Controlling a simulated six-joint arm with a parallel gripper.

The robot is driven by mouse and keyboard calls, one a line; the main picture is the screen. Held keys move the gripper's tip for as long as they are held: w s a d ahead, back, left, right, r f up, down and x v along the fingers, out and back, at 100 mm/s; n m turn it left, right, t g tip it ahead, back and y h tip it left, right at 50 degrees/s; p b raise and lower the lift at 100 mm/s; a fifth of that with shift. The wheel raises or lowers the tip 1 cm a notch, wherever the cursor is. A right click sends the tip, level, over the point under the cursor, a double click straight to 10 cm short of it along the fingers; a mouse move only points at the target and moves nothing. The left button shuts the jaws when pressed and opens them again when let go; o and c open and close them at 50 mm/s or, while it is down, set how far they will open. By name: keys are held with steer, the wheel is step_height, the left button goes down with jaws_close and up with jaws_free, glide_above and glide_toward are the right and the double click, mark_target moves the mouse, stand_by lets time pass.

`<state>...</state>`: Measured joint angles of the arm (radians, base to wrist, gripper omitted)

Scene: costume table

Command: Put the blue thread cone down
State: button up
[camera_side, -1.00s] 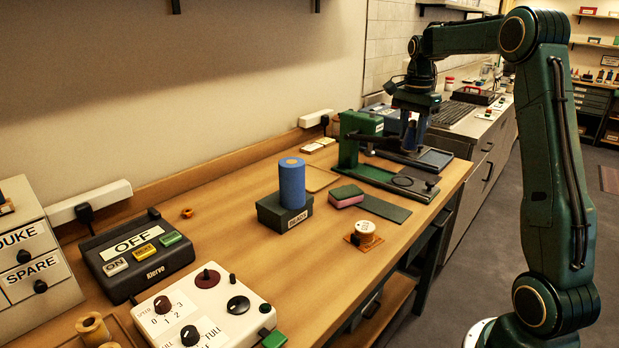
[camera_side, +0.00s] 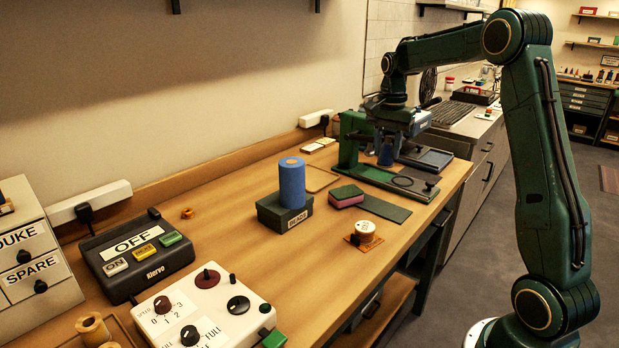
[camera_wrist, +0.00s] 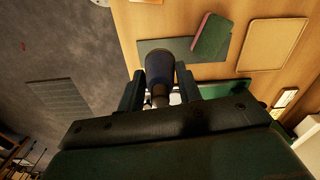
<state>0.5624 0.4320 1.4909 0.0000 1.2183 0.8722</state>
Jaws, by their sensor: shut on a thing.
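The blue thread cone (camera_side: 386,155) hangs below my gripper (camera_side: 389,141) in the side view, in front of the green machine (camera_side: 352,140). In the wrist view the cone (camera_wrist: 160,66), dark and bluish, stands between the two fingers of my gripper (camera_wrist: 159,88), which is shut on it. The cone's far end points toward the dark mat (camera_wrist: 150,45). I cannot tell how high it is above what lies below.
A blue roll (camera_side: 292,184) stands on a dark labelled box (camera_side: 270,212). A tan board (camera_side: 318,178) lies behind. The wood in front of the box is clear.

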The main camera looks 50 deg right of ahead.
steer(key=w+a+f+n, duration=0.2)
steer(key=a+f+n, duration=0.2)
steer(key=a, duration=0.4)
steer(key=w+a+f+n, duration=0.3)
steer(key=a+n, duration=0.3)
steer(key=a, duration=0.2)
steer(key=w+a+f+n, duration=0.2)
steer(key=a+f+n, duration=0.3)
steer(key=a, duration=0.4)
steer(key=shift+w+a+f, duration=0.1)
steer(key=shift+w+f, duration=0.25)
steer(key=shift+f, duration=0.15)
steer(key=w+a, duration=0.1)
steer(key=w, duration=0.1)
steer(key=w+a, duration=0.1)
steer(key=a, duration=0.1)
steer(key=shift+w+a+r, duration=0.1)
steer(key=shift+w, duration=0.25)
steer(key=w+a+r+m, duration=0.1)
steer(key=w+a+r, duration=0.3)
steer(key=w+a, duration=0.4)
steer(key=shift+w+a+m, duration=0.25)
steer(key=shift+w+m, duration=0.05)
steer(key=shift+w, duration=1.1)
steer(key=shift+r, duration=0.1)
steer(key=shift+f, duration=4)
steer(key=shift+f, duration=0.1)
